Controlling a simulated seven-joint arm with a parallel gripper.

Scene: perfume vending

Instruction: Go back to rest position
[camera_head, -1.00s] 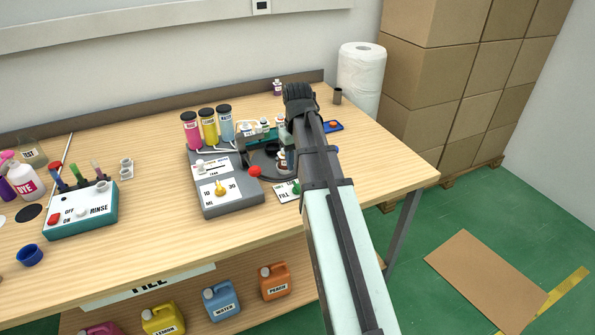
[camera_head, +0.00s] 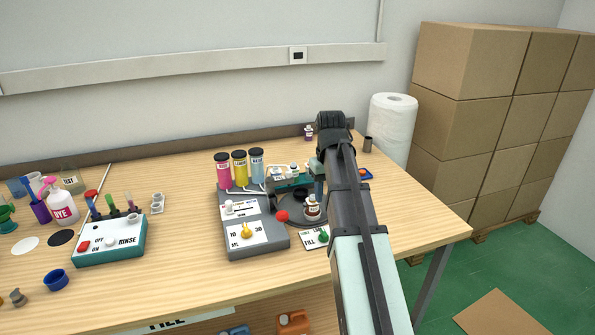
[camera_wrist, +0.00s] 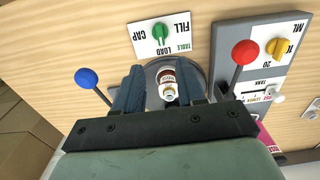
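My gripper (camera_wrist: 160,92) is open, its two dark blue fingers apart. Between them in the wrist view, farther down, a small perfume bottle (camera_wrist: 168,88) with a dark red label and white top stands on the round grey turntable (camera_wrist: 152,66). The bottle also shows upright on the turntable in the head view (camera_head: 312,208), clear of my arm's outline. My gripper appears above and behind it, mostly hidden by my forearm, with a teal finger (camera_head: 319,172) showing. I see no contact between fingers and bottle.
The filling machine (camera_head: 262,238), with pink, yellow and blue cylinders, stands left of my arm. A red-knobbed lever (camera_wrist: 243,54) and blue-knobbed lever (camera_wrist: 87,79) rise near my gripper. The rinse box (camera_head: 110,240) is farther left. A paper roll (camera_head: 392,130) and stacked boxes (camera_head: 470,120) stand right.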

